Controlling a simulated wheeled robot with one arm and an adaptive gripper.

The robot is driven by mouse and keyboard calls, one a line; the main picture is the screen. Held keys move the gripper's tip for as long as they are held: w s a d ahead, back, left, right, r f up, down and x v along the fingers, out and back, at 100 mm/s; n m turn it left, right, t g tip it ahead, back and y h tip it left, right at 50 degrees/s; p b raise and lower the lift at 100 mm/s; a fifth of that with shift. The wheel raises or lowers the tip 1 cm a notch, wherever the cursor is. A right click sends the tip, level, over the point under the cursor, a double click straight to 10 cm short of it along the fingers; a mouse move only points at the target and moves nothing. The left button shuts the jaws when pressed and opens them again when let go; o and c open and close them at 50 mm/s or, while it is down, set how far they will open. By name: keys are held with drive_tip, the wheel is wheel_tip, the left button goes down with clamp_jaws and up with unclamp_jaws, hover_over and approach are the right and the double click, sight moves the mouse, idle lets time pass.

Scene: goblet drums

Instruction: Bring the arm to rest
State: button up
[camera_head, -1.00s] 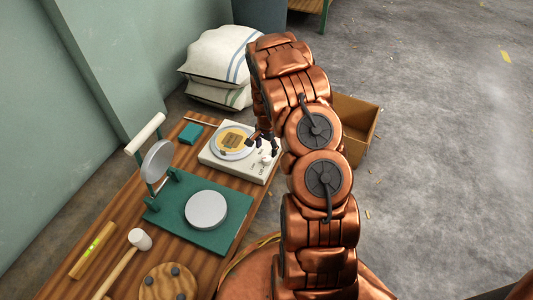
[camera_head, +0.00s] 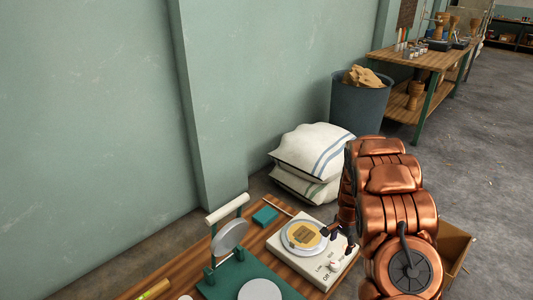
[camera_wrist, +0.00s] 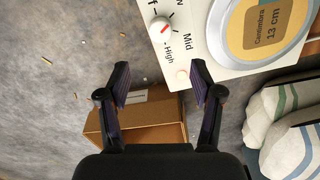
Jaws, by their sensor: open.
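My copper arm (camera_head: 397,215) rises at the right of the head view and bends down toward the bench. My gripper (camera_wrist: 161,82) is open and empty in the wrist view, its two dark fingers well apart. In the head view its fingers (camera_head: 340,234) show small beside the white hot plate. I cannot tell the exact gap between fingers and plate.
A green press (camera_head: 222,285) and a small teal box (camera_head: 265,216) share the wooden bench (camera_head: 185,272). White sacks (camera_head: 312,150) lie by the wall. A cardboard box (camera_head: 455,245) stands on the floor right of my arm. A dark bin (camera_head: 357,110) and another workbench (camera_head: 440,58) stand farther back.

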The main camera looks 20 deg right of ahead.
drive_tip(key=s+a+r+n+p, duration=0.2)
drive_tip(key=s+a+r+p, duration=0.4)
drive_tip(key=r, duration=0.8)
drive_tip(key=s+a+r+n+p, duration=0.2)
drive_tip(key=a+r+n+p, duration=0.15)
drive_tip(key=r+p, duration=0.7)
drive_tip(key=s+a+r+n+p, duration=0.2)
drive_tip(key=s+a+r+p, duration=0.3)
drive_tip(key=r, duration=1.1)
drive_tip(key=s+a+r+n+g+p, duration=0.1)
drive_tip(key=s+a+r+n+p, duration=0.2)
drive_tip(key=s+a+r+p, duration=0.2)
drive_tip(key=s+a+r+n+p, duration=0.4)
drive_tip(key=s+a+r+p, duration=0.2)
drive_tip(key=s+r+p, duration=0.5)
drive_tip(key=shift+s+r+g+p, duration=0.4)
drive_tip(key=shift+s+r, duration=2.2)
drive_tip(key=shift+r, duration=1.7)
drive_tip(key=shift+n, duration=0.25)
